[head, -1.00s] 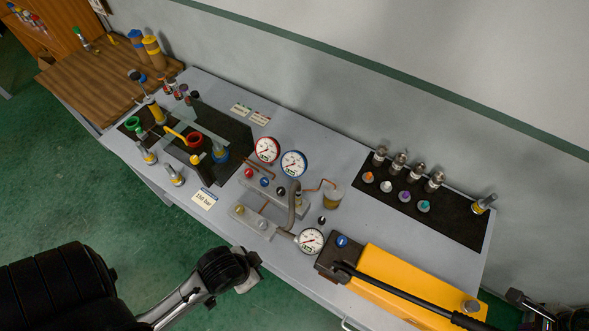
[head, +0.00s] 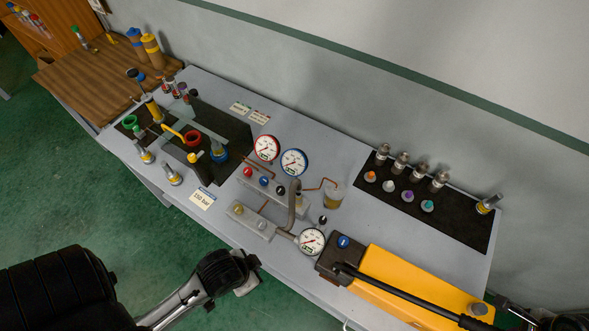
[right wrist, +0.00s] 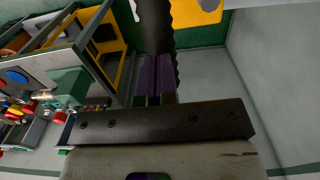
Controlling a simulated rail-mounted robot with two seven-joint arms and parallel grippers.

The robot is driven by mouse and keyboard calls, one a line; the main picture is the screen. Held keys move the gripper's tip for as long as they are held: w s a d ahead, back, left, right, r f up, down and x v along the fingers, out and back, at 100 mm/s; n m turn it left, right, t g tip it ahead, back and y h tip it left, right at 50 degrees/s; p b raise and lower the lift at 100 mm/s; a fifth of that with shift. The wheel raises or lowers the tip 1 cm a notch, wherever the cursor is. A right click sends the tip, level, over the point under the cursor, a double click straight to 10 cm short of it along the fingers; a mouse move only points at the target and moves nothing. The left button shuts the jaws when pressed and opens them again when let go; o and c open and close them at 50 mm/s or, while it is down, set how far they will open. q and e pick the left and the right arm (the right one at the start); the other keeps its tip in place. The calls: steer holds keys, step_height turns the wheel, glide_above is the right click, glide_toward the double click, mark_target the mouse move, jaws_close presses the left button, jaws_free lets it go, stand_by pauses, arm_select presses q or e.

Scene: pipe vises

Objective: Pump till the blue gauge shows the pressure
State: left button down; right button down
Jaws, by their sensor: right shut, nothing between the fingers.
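The blue-rimmed gauge (head: 294,162) stands in the middle of the bench beside a red-rimmed gauge (head: 266,148). Its needle is too small to read surely. The yellow hand pump (head: 395,275) lies at the front right, with a black lever (head: 405,297) along it. A silver-rimmed gauge (head: 312,241) sits at the pump's left end, beside a blue knob (head: 343,241). A card (head: 202,198) appears to read 150 bar. My right gripper (right wrist: 155,85) is shut and empty; a black ribbed part, perhaps the lever's grip, is just beyond it.
A valve block (head: 270,188) with coloured knobs and a cup of amber fluid (head: 335,195) stand by the gauges. A dark mat (head: 455,215) at right holds several fittings. Pipe vises and parts crowd the left. Bare bench lies behind the gauges.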

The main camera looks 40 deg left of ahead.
steer(key=shift+f, duration=0.1)
stand_by(0.3)
steer(key=shift+f, duration=0.2)
steer(key=f+b, duration=0.1)
steer(key=d+f+b, duration=0.1)
steer(key=f+b, duration=0.3)
steer(key=shift+w+d, duration=0.2)
steer(key=shift+d, duration=0.05)
steer(key=shift+f, duration=0.15)
steer(key=f+b, duration=0.2)
steer(key=d+f+b, duration=0.1)
steer(key=f+b, duration=0.1)
steer(key=shift+w+f, duration=0.1)
steer(key=shift+f, duration=0.1)
stand_by(0.3)
